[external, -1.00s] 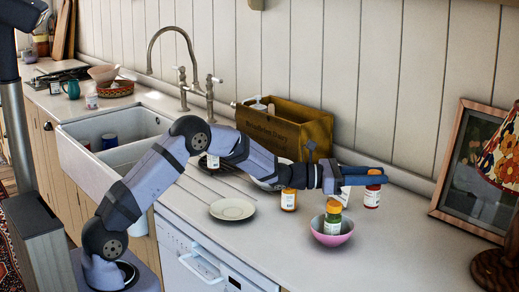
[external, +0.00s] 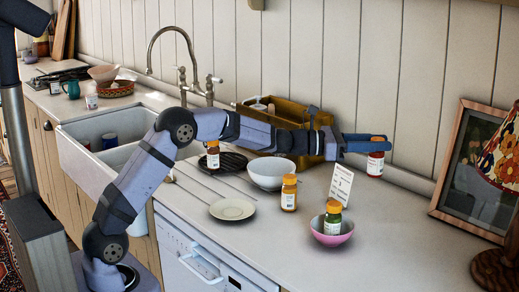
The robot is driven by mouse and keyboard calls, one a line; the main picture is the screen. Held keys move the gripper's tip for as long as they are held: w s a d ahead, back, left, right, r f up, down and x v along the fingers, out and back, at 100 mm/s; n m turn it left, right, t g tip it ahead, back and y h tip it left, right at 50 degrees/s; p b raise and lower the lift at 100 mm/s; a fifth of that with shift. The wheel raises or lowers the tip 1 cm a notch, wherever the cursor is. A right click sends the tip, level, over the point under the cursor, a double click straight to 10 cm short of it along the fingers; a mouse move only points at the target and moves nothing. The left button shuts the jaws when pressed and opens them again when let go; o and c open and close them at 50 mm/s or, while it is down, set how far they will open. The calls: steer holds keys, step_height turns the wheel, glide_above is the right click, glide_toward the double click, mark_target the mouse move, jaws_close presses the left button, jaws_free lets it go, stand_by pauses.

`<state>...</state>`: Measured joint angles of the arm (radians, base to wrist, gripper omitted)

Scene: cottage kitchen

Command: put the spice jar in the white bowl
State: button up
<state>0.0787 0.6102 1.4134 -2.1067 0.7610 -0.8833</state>
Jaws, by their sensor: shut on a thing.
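My gripper (external: 382,145) is shut on a spice jar (external: 375,166) with red contents and a white label. The jar hangs upright above the right part of the counter, its top partly hidden by the fingers. The white bowl (external: 270,177) stands on the counter to the left of my gripper and looks empty, though its bottom is hard to see. Other spice jars are an orange-yellow one (external: 289,194) just right of the white bowl, a green one (external: 333,216) in a pink bowl (external: 338,239), and a brown-red one (external: 213,156) left of the white bowl.
A printed card (external: 340,185) stands between the held jar and the orange-yellow jar. A pale plate (external: 232,209) lies in front of the white bowl. A wooden crate (external: 258,115) stands behind my arm. A framed picture (external: 475,165) and a lamp (external: 500,175) are at the right.

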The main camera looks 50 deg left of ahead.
steer(key=r, duration=0.1)
steer(key=a+r, duration=0.1)
steer(key=shift+r, duration=0.3)
steer(key=s+a+n+t+y, duration=0.2)
steer(key=s+a+n+y, duration=0.1)
steer(key=a, duration=1.3)
steer(key=s+a+n+t+y, duration=0.2)
steer(key=s+a+y, duration=0.15)
steer(key=a, duration=1.35)
steer(key=shift+w+f+p, duration=0.15)
steer(key=shift+f+p, duration=0.4)
steer(key=shift+f, duration=3.25)
steer(key=shift+w+f+p, duration=0.1)
steer(key=shift+f+p, duration=0.45)
steer(key=shift+f, duration=3.25)
steer(key=shift+f, duration=0.2)
steer(key=o, duration=1.1)
